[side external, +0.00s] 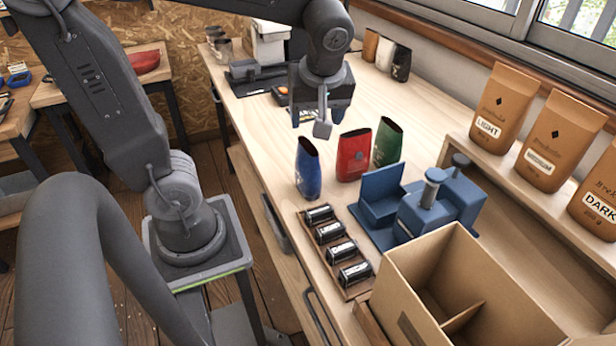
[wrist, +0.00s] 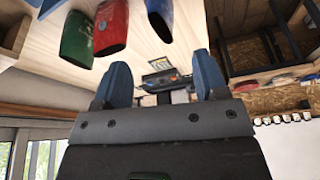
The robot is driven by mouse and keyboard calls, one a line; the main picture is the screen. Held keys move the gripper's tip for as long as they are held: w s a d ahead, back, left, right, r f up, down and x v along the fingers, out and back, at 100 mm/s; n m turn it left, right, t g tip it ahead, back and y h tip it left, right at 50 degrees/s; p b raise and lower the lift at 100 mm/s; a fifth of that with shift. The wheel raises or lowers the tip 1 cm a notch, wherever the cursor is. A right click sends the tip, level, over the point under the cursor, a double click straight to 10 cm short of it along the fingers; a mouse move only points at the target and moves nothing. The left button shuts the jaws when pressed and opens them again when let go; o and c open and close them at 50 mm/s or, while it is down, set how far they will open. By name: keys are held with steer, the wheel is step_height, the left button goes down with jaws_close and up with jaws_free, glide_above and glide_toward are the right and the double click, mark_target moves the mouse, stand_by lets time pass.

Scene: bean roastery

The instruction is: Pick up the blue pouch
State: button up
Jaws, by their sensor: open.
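The blue pouch (side external: 308,168) stands upright on the wooden bench near its left edge, with a dark open top. The red pouch (side external: 354,155) and the green pouch (side external: 388,142) stand to its right. My gripper (side external: 310,116) is above and behind the blue pouch, apart from it, open and empty. In the wrist view my gripper (wrist: 162,80) shows two blue fingers spread apart with nothing between them. There the blue pouch (wrist: 160,18) is at the top edge, partly cut off, beside the red pouch (wrist: 112,27) and green pouch (wrist: 78,38).
A blue fixture (side external: 420,207) and a tray of black cylinders (side external: 335,264) lie in front of the pouches. A divided cardboard box (side external: 400,316) is at the near end. Brown bags (side external: 551,140) stand on a shelf at right. Bench behind the red and green pouches is clear.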

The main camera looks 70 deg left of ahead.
mark_target(309, 148)
steer(key=a+f+n, duration=0.1)
steer(key=f, duration=0.1)
steer(key=a+f+n, duration=0.1)
steer(key=a+f, duration=0.1)
steer(key=f, duration=0.1)
steer(key=w+a+f, duration=0.1)
steer(key=f, duration=0.2)
steer(key=shift+a+n+g+y, duration=0.2)
steer(key=shift+n+g+y, duration=0.1)
steer(key=shift+n+g, duration=0.1)
steer(key=shift+w+x, duration=0.15)
steer(key=shift+x, duration=1.2)
steer(key=shift+w+x, duration=0.15)
steer(key=shift+x, duration=1.2)
steer(key=shift+a, duration=0.15)
steer(key=shift+c, duration=0.3)
steer(key=shift+r, duration=0.1)
jaws_close()
